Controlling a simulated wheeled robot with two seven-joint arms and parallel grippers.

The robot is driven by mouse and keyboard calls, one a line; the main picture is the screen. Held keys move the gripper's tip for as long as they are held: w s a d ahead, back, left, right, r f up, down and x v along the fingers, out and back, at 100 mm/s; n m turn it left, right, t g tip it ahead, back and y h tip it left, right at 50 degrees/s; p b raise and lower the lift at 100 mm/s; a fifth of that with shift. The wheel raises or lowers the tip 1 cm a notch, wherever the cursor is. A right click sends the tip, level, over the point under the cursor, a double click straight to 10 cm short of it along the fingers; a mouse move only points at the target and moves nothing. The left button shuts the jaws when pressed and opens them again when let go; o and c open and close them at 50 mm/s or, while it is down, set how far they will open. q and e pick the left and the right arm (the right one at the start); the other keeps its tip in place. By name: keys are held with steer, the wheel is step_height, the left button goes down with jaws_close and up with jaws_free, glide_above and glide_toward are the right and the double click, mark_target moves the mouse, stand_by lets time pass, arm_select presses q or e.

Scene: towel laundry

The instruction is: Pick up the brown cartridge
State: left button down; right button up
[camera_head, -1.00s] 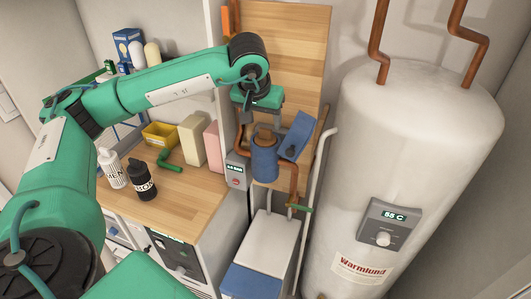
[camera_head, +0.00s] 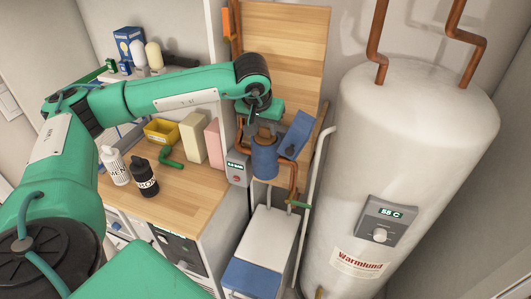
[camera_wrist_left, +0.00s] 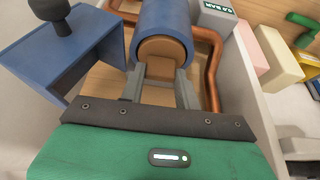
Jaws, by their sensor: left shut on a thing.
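The brown cartridge (camera_wrist_left: 163,51) sits in the mouth of a blue cylindrical housing (camera_wrist_left: 166,22) in the left wrist view. Its round end and a small tab face my gripper. My left gripper (camera_wrist_left: 160,85) is shut on the tab, one finger on each side. In the head view the same blue housing (camera_head: 264,160) stands upright below my left gripper (camera_head: 263,131), and the gripper mostly hides the cartridge. How much of the cartridge is inside the housing cannot be told. My right gripper is not in view.
A blue box-like part (camera_head: 295,133) stands close right of the housing. Copper pipe (camera_head: 293,180) and a grey meter box (camera_head: 237,168) flank it. A large white tank (camera_head: 415,150) stands at right. The wooden counter (camera_head: 185,205) at left holds bottles and boxes.

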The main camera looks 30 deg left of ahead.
arm_select(q)
steer(key=shift+r, duration=0.1)
steer(key=shift+r, duration=0.45)
step_height(320, 180, up, 19)
steer(key=b, duration=0.4)
steer(key=shift+b, duration=0.3)
